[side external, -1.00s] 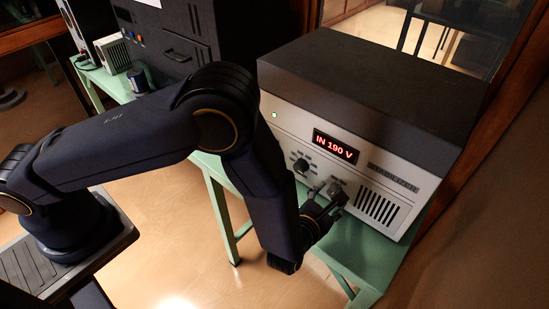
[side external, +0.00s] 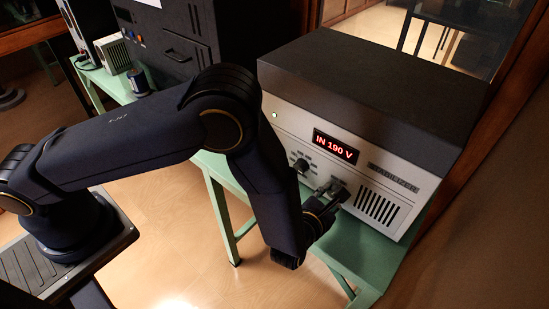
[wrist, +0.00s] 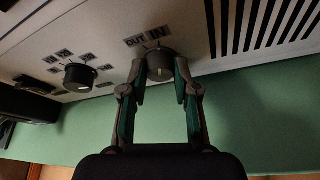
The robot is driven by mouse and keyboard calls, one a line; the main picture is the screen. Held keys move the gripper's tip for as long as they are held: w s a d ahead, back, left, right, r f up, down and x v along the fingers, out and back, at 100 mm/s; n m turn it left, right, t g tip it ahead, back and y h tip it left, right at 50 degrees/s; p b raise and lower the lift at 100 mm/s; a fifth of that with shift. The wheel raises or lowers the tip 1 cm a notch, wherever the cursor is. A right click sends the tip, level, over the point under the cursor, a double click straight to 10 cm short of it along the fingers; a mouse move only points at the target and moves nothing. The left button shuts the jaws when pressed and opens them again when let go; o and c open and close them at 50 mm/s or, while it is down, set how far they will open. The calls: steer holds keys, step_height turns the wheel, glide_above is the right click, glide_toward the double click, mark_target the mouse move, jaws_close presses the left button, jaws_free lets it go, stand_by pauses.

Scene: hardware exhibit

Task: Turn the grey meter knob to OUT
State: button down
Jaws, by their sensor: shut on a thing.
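The grey meter knob (wrist: 160,67) is on the front of the stabilizer (side external: 410,182), below the OUT label (wrist: 134,41) and the IN label (wrist: 157,33). My gripper (wrist: 159,72) is shut on this knob, with one finger on each side of it. In the side view, my gripper (side external: 337,190) is at the lower middle of the panel and mostly hides the knob. A light mark shows on the knob's face, but I cannot tell surely which label it points to. The red display (side external: 335,147) reads "IN 190 V".
A black knob (wrist: 79,77) with several labels around it is left of the grey knob. Vent slots (wrist: 265,25) are to the right. The stabilizer stands on a green table (side external: 352,262). A dark cabinet (side external: 168,50) stands at the back left.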

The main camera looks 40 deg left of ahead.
stand_by(0.3)
steer(key=n+h, duration=0.2)
steer(key=shift+a+n, duration=0.15)
steer(key=shift+n, duration=0.15)
steer(key=shift+n+h, duration=1)
steer(key=shift+n, duration=0.3)
steer(key=c, duration=0.9)
jaws_free()
steer(key=shift+o, duration=0.2)
